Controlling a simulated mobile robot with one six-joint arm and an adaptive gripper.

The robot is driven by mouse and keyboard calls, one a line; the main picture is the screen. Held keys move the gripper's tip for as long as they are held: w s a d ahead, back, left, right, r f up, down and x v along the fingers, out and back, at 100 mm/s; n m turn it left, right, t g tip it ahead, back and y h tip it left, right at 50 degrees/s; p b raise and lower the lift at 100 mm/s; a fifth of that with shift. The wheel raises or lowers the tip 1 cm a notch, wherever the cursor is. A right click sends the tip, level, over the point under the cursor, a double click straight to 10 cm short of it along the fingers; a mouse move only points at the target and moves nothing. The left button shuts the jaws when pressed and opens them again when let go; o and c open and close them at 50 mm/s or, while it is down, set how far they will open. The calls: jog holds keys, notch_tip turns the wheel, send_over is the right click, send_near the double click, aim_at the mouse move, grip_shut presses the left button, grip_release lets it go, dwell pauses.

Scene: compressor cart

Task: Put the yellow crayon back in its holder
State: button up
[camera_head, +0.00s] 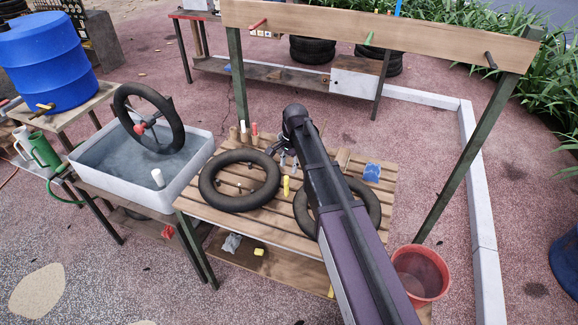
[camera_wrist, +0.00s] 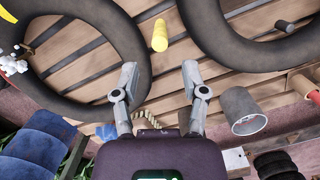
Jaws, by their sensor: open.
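The yellow crayon (camera_head: 286,187) is on the slatted wooden table, between two black tubes; it looks upright. In the wrist view the crayon (camera_wrist: 160,36) is beyond my fingertips, apart from them. My gripper (camera_head: 284,159) is open and empty above the table, behind the crayon in the head view; its spread fingers show in the wrist view (camera_wrist: 160,75). Small brown cylinders (camera_head: 233,134) stand at the table's back left, beside a white and a red stick. The wrist view shows a grey cup (camera_wrist: 238,103) and a brown cylinder (camera_wrist: 300,83). I cannot tell which is the yellow crayon's holder.
A left tube (camera_head: 207,192) and a right tube (camera_head: 373,204), partly hidden by my arm, flank the crayon. A blue item (camera_head: 372,172) lies at the right. A water basin (camera_head: 95,183) stands left, a red bucket (camera_head: 421,254) right. A wooden beam (camera_head: 330,25) crosses behind.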

jog(key=shift+w+d+r+p, duration=0.1)
jog(key=shift+w+r+p, duration=0.05)
jog(key=shift+r+p, duration=0.75)
jog(key=shift+w+d+r+p, duration=0.1)
jog(key=shift+r+p, duration=0.55)
jog(key=shift+r, duration=0.35)
jog(key=s+d+n+t+h, duration=0.1)
jog(key=s+d+n, duration=0.7)
jog(key=s+d, duration=0.9)
jog(key=shift+s+d+f, duration=0.15)
jog(key=shift+s+d, duration=0.15)
jog(key=shift+s, duration=0.6)
jog(key=shift+o, duration=0.5)
jog(key=shift+c, duration=0.5)
